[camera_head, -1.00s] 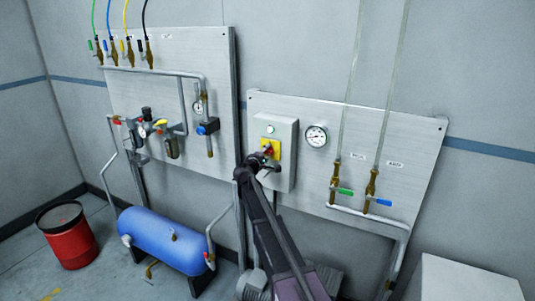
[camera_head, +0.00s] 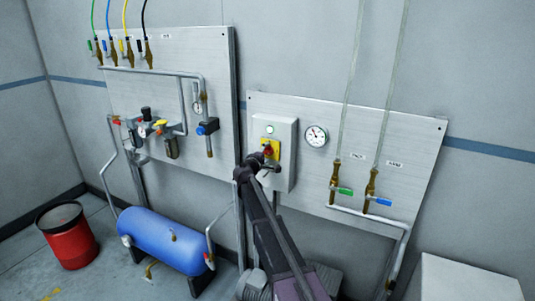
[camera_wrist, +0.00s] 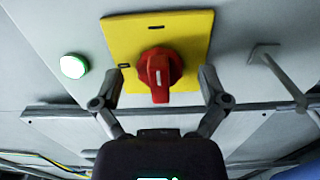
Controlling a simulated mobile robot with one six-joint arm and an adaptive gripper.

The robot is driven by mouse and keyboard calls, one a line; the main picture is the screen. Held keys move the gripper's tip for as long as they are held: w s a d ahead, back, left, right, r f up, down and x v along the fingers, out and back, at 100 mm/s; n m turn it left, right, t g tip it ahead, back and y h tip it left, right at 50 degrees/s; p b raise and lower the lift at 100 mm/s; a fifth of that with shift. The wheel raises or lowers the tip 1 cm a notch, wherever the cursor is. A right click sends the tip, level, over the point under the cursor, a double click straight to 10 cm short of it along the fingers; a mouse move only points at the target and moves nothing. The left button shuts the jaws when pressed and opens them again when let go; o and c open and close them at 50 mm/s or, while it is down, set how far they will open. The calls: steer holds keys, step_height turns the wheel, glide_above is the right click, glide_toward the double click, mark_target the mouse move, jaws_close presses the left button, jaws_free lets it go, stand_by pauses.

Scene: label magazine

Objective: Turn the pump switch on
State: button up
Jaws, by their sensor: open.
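The pump switch is a red rotary knob (camera_wrist: 160,72) on a yellow plate (camera_wrist: 190,30), mounted on a grey box (camera_head: 286,135). The knob (camera_head: 268,150) is partly hidden by my gripper in the head view. In the wrist view its raised grip runs up and down, and the plate has dark marks at its top and left edges. My gripper (camera_wrist: 163,82) is open, one finger on each side of the knob. Small gaps show between the fingers and the knob.
A round gauge (camera_head: 316,135) sits right of the box. Valves with green (camera_head: 346,191) and blue (camera_head: 384,202) handles are farther right. A blue tank (camera_head: 165,240) and a red drum (camera_head: 68,236) stand at lower left.

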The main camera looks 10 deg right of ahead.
steer(key=v, duration=1.2)
steer(key=shift+d, duration=0.1)
steer(key=s+d+f+m+g+y, duration=0.1)
steer(key=s+d+f+m+g, duration=0.4)
steer(key=s, duration=0.4)
steer(key=s+d+f+m+g+y, duration=0.2)
steer(key=s+d+f+m+g, duration=0.15)
steer(key=s+d+f, duration=0.35)
steer(key=s+a+f+g+y, duration=0.1)
steer(key=s+f+g+y, duration=0.1)
steer(key=s, duration=0.4)
steer(key=s+a+f+m+g+y, duration=0.1)
steer(key=s+a+g+y, duration=0.1)
steer(key=s, duration=0.5)
steer(key=s+a+f+m+g+y+p, duration=0.1)
steer(key=s+f+g+y, duration=0.1)
steer(key=s, duration=0.4)
steer(key=shift+a+f+y, duration=0.3)
steer(key=shift+y, duration=0.5)
